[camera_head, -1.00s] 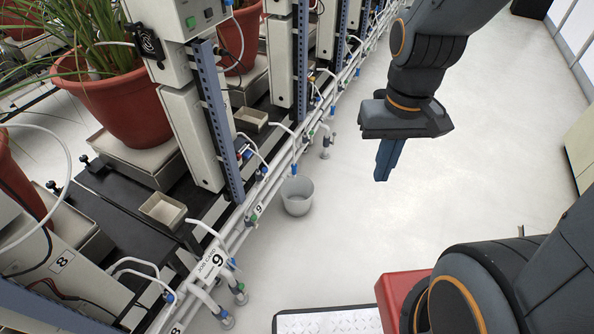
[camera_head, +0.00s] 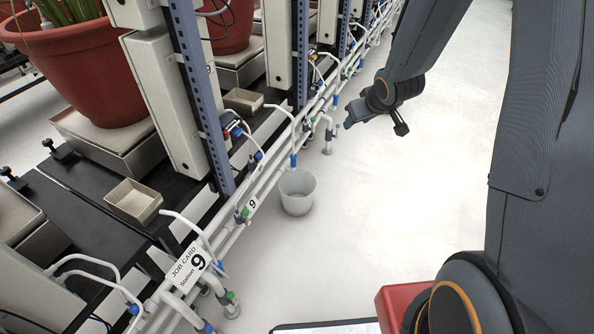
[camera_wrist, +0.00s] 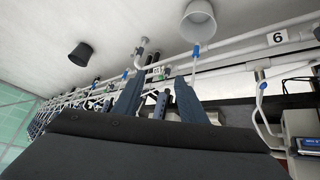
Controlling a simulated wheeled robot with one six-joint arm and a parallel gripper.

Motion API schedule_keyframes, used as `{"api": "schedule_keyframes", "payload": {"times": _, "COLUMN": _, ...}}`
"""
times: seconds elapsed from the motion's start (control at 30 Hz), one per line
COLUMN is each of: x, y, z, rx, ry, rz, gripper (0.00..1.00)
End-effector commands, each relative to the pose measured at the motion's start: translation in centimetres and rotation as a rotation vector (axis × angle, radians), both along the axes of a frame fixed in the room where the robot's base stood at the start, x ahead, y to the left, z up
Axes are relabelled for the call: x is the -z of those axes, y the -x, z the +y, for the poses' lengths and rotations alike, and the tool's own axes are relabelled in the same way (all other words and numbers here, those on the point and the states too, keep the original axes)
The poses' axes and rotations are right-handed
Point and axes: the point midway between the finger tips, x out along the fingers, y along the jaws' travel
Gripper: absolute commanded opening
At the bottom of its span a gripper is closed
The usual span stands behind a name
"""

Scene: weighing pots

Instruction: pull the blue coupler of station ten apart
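My gripper (camera_head: 350,122) hangs over the white floor, right of the pipe rack, pointing toward it. In the wrist view its two fingers stand apart with nothing between them (camera_wrist: 159,80). A blue coupler (camera_head: 293,160) hangs on a white hose just above a grey bucket. It shows in the wrist view as a small blue piece (camera_wrist: 196,51) beyond the right finger. More blue fittings (camera_head: 335,101) sit farther along the rack near the gripper. No readable label for station ten shows, so I cannot tell which coupler is its own. The gripper touches no coupler.
The grey bucket (camera_head: 297,193) stands on the floor beside the rack. A dark bucket (camera_wrist: 80,53) shows in the wrist view. The floor at right is clear.

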Motion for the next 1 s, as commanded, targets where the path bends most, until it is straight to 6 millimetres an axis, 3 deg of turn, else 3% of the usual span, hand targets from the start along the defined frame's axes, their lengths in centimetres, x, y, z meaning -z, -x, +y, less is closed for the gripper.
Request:
{"api": "schedule_keyframes", "payload": {"times": 0.03, "x": 2.9, "y": -1.9, "z": 0.2, "rx": -0.027, "ry": -0.01, "rz": -0.034, "gripper": 0.38}}
{"api": "schedule_keyframes", "payload": {"times": 0.2, "x": 8.5, "y": -7.0, "z": 1.7, "rx": -0.131, "ry": -0.06, "rz": -0.165, "gripper": 0.38}}
{"api": "schedule_keyframes", "payload": {"times": 0.5, "x": 18.3, "y": -12.9, "z": 5.0, "rx": -0.313, "ry": -0.202, "rz": -0.379, "gripper": 0.38}}
{"api": "schedule_keyframes", "payload": {"times": 0.77, "x": 26.5, "y": -14.6, "z": 8.0, "rx": -0.461, "ry": -0.378, "rz": -0.549, "gripper": 0.38}}
{"api": "schedule_keyframes", "payload": {"times": 1.0, "x": 32.2, "y": -13.9, "z": 9.7, "rx": -0.562, "ry": -0.55, "rz": -0.671, "gripper": 0.38}}
